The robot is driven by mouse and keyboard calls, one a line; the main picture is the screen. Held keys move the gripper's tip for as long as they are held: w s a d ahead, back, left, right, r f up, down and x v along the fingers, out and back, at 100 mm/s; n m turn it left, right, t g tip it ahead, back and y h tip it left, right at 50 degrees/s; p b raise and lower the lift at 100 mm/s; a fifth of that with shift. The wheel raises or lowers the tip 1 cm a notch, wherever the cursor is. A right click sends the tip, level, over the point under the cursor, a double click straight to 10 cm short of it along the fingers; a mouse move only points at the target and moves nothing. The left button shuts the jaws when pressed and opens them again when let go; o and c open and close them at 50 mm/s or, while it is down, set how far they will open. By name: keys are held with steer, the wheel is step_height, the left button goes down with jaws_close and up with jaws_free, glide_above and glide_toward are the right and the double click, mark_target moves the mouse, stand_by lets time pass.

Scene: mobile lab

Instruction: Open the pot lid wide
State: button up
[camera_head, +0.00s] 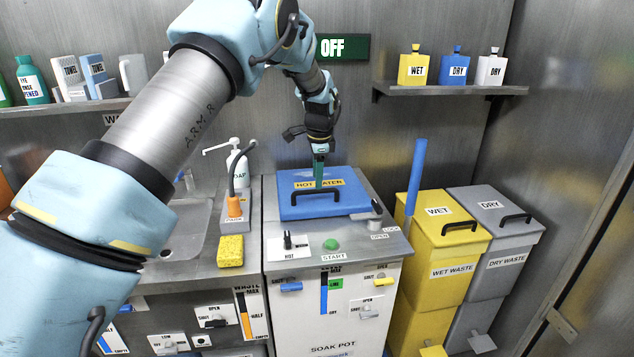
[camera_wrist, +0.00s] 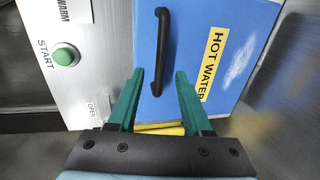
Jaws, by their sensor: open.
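The pot lid (camera_head: 335,206) is blue, with a yellow "HOT WATER" label and a black bar handle (camera_head: 315,196). It lies flat and closed on top of the white soak pot (camera_head: 331,308). My gripper (camera_head: 319,180) is above the lid, pointing down, near the label behind the handle. In the wrist view my gripper (camera_wrist: 158,95) shows two green fingers spread apart over the lid (camera_wrist: 200,45). The lid's handle (camera_wrist: 162,50) lies ahead of the fingertips, with one end close to the gap between them. Nothing is held.
A green START button (camera_head: 331,245), a black knob (camera_head: 287,241) and a latch-like part (camera_head: 375,207) sit on the pot top. A yellow sponge (camera_head: 231,250) and a tap are at left. Yellow (camera_head: 437,240) and grey (camera_head: 500,230) waste bins and a blue pole (camera_head: 416,180) stand at right.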

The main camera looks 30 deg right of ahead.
steer(key=shift+w+d+f+p, duration=0.1)
steer(key=shift+w+f+p, duration=0.1)
steer(key=shift+f, duration=0.8)
steer(key=shift+w+f+p, duration=0.2)
steer(key=shift+f, duration=0.75)
steer(key=shift+c, duration=0.4)
jaws_close()
